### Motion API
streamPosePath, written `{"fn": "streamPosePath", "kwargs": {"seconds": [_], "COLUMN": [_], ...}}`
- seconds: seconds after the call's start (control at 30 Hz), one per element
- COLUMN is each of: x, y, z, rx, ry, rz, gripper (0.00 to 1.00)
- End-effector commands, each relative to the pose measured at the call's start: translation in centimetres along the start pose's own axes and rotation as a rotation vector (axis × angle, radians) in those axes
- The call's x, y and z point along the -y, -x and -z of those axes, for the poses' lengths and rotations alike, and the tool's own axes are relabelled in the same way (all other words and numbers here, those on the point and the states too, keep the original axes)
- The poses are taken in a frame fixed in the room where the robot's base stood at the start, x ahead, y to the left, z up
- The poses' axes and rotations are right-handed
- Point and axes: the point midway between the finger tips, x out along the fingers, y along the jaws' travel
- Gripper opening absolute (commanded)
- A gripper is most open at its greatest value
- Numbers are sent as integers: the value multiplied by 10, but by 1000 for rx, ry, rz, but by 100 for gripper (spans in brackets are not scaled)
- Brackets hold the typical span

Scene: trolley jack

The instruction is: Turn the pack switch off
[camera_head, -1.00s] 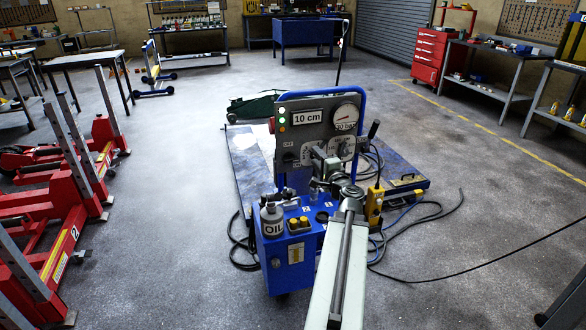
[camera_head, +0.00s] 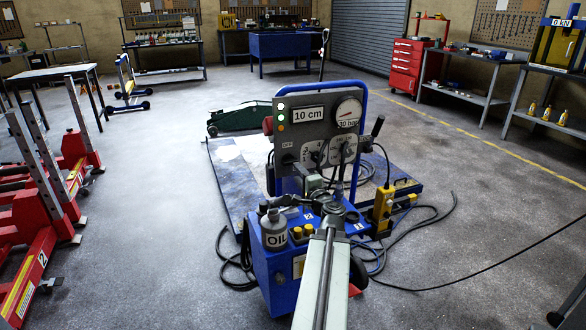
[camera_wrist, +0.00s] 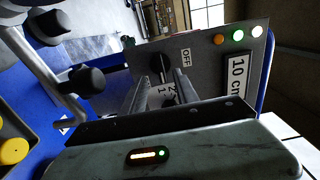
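The grey control panel (camera_head: 318,130) stands upright on the blue pack. A black rotary switch (camera_head: 287,160) is at its lower left, below an OFF label (camera_head: 287,146). In the wrist view the switch (camera_wrist: 157,66) sits beside the OFF label (camera_wrist: 186,55), with a 1 and 2 label near it, partly hidden. My gripper (camera_wrist: 161,82) is open, its two fingers pointing at the panel on either side of the switch. I cannot tell whether they touch it. In the head view my gripper (camera_head: 309,178) is in front of the panel's lower part, its fingertips unclear.
An oil bottle (camera_head: 274,230) and yellow caps stand on the blue pack close to my arm. A yellow pendant (camera_head: 382,208) and black cables lie to the right. A pressure gauge (camera_head: 349,112) is at the panel's upper right. Red lift parts (camera_head: 45,215) stand at left.

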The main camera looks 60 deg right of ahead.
Motion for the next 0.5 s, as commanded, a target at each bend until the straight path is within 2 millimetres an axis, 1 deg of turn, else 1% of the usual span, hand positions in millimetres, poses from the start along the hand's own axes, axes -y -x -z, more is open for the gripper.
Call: {"fn": "streamPosePath", "kwargs": {"seconds": [0.2, 0.33, 0.4, 0.5], "x": [0, 0, 0, 0], "y": [-36, -60, -68, -71], "z": [6, 7, 7, 7], "rx": [-5, -6, -7, -8], "ry": [0, 0, 0, 0], "rz": [0, 0, 0, 0], "gripper": [36, 36, 36, 36]}}
